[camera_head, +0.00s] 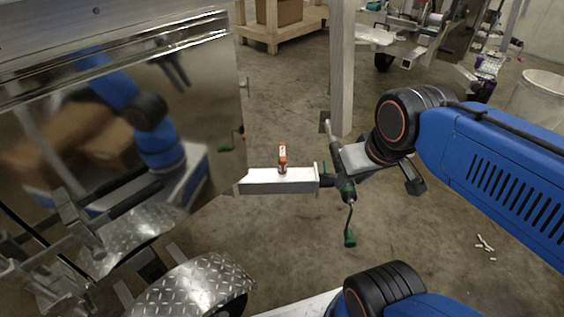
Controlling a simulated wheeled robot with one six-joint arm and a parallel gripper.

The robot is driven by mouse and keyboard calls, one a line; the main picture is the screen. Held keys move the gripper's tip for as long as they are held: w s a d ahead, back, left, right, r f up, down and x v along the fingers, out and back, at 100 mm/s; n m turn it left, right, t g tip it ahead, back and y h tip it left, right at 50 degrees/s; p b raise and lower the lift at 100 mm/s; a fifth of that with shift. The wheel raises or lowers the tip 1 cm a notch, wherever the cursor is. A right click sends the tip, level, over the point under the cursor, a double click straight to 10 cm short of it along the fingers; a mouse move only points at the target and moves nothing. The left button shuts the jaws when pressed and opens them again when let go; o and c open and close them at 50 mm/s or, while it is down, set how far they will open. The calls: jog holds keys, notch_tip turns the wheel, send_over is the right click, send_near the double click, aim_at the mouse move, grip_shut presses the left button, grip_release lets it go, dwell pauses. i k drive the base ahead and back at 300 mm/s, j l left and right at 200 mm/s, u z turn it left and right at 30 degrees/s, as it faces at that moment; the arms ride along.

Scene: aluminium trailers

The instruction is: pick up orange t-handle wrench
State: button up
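The orange t-handle wrench (282,159) is a small orange piece with a pale patch. It appears to stand upright on the bright metal beam (265,186) of the trailer, near the middle of the picture. My gripper (370,158) is to the right of the wrench and apart from it, at the end of my blue arm. Its fingers are partly hidden by the wrist, but in the mirror-like trailer wall two dark fingers appear spread apart. I see nothing held.
A jack with a green-handled crank (350,238) hangs at the beam's right end, close to my gripper. The shiny trailer wall (215,110) and diamond-plate fender (195,290) are at left. An upright post (342,70) stands behind. Floor to the lower right is mostly clear.

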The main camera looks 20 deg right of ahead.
aim_at(282, 170)
jog(key=u, duration=1.45)
jog(key=k+l+u, duration=0.3)
jog(key=l, duration=0.25)
jog(key=k+l+u, duration=0.25)
jog(key=k+l, duration=0.15)
jog(key=z, duration=1.3)
